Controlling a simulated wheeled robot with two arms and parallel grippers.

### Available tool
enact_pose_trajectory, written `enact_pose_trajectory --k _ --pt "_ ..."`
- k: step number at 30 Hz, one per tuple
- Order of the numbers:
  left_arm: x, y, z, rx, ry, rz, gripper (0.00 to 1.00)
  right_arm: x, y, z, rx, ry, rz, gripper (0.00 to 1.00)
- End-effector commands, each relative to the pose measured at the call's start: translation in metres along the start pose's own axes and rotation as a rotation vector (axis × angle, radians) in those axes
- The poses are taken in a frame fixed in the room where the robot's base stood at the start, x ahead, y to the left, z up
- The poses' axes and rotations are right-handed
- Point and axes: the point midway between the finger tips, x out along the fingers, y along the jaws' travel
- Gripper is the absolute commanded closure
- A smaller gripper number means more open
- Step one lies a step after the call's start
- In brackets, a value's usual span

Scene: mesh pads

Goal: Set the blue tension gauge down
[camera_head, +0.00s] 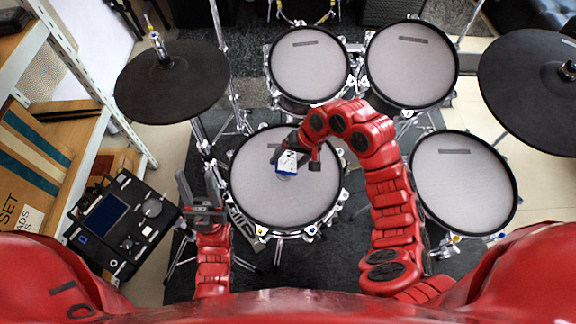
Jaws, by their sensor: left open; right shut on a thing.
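The blue tension gauge (287,168) is a small blue and white block over the upper middle of the grey mesh pad (270,207) at the centre front. My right gripper (296,160) is shut on it, with the red arm reaching in from the right. I cannot tell whether the gauge touches the pad or hangs just above it. My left gripper (200,195) is open and empty, left of that pad, its fingers pointing up the picture.
Two mesh pads (308,63) (411,64) stand behind, and another pad (464,182) stands to the right. Black cymbals (172,85) (535,75) flank the kit. A drum module (122,222) sits at the left beside shelving. The front pad's lower surface is clear.

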Motion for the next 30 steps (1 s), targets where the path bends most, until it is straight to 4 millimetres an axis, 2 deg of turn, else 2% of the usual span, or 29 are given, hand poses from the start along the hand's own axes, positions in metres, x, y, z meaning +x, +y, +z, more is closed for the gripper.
enact_pose_trajectory --k 9,30 --pt "0.000 0.000 0.000 0.000 0.000 0.000 0.50 0.032 0.014 0.001 0.001 -0.002 0.001 1.00" --pt "-0.002 0.000 0.000 0.000 0.000 0.000 0.50 0.043 0.019 0.001 0.002 0.001 -0.001 1.00"
